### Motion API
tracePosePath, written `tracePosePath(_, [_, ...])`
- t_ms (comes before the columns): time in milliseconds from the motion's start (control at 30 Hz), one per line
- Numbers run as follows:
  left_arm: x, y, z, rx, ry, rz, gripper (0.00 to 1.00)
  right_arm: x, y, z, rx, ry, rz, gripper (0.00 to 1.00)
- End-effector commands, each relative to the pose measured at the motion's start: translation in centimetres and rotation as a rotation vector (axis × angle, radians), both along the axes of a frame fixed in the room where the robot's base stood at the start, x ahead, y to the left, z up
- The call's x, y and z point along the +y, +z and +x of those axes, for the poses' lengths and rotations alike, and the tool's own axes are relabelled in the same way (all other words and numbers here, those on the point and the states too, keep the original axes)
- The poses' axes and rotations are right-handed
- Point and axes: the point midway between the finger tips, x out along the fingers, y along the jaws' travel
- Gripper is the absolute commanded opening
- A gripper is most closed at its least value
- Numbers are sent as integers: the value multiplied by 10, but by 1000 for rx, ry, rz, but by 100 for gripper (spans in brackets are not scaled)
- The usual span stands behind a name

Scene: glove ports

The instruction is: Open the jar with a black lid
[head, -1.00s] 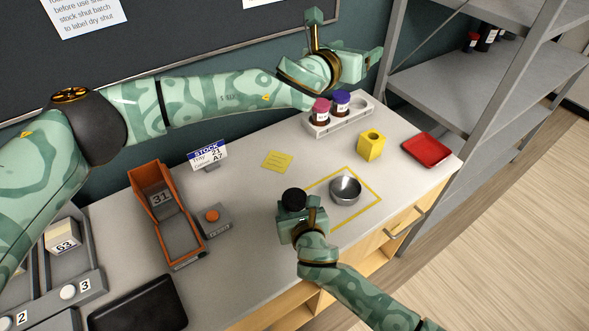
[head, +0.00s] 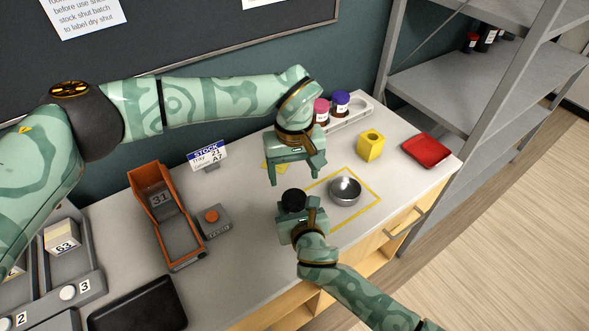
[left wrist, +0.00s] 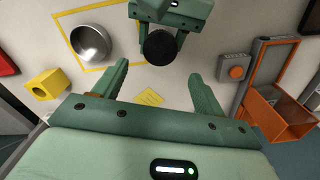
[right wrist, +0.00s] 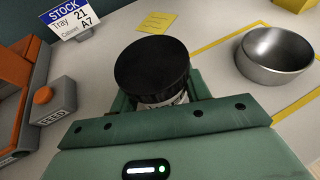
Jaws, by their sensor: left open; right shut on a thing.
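The jar with a black lid (head: 293,200) stands upright in my right gripper (head: 297,222), which is shut on its body below the lid. In the right wrist view the black lid (right wrist: 152,66) is on the jar, and a strip of the labelled body (right wrist: 165,101) shows under it; the rest is hidden by the gripper. My left gripper (head: 298,180) is open and empty, fingers down, above and just behind the jar. In the left wrist view the black lid (left wrist: 160,47) lies beyond and between the open fingertips.
A steel bowl (head: 345,190) sits in a yellow outlined square right of the jar. Behind are a white rack (head: 350,120) with pink-lidded and purple-lidded jars, a yellow block (head: 371,145) and a red tray (head: 426,150). An orange chute (head: 143,182) and feed button (head: 212,216) stand left.

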Motion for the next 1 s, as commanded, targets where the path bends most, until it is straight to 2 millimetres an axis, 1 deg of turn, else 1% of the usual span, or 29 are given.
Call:
tracePosePath(167, [0, -21, -2, 8, -24, 1, 71, 0, 0, 0, 1, 0, 0, 0])
tracePosePath(300, [0, -46, -2, 8, -23, 0, 71, 0, 0, 0, 1, 0, 0, 0])
tracePosePath(400, [0, -61, -2, 8, -23, 0, 71, 0, 0, 0, 1, 0, 0, 0])
tracePosePath(500, [0, -72, -1, 6, -24, 0, 71, 0, 0, 0, 1, 0, 0, 0])
tracePosePath(633, [0, -79, -1, 6, -23, 0, 71, 0, 0, 0, 1, 0, 0, 0])
tracePosePath(867, [0, -79, -1, 5, -23, -1, 71, 0, 0, 0, 1, 0, 0, 0])
tracePosePath(900, [0, -79, -1, 5, -23, -1, 60, 0, 0, 0, 1, 0, 0, 0])
tracePosePath(967, [0, -79, -1, 5, -23, -1, 43, 0, 0, 0, 1, 0, 0, 0])
tracePosePath(1000, [0, -79, -1, 5, -23, -1, 32, 0, 0, 0, 1, 0, 0, 0])
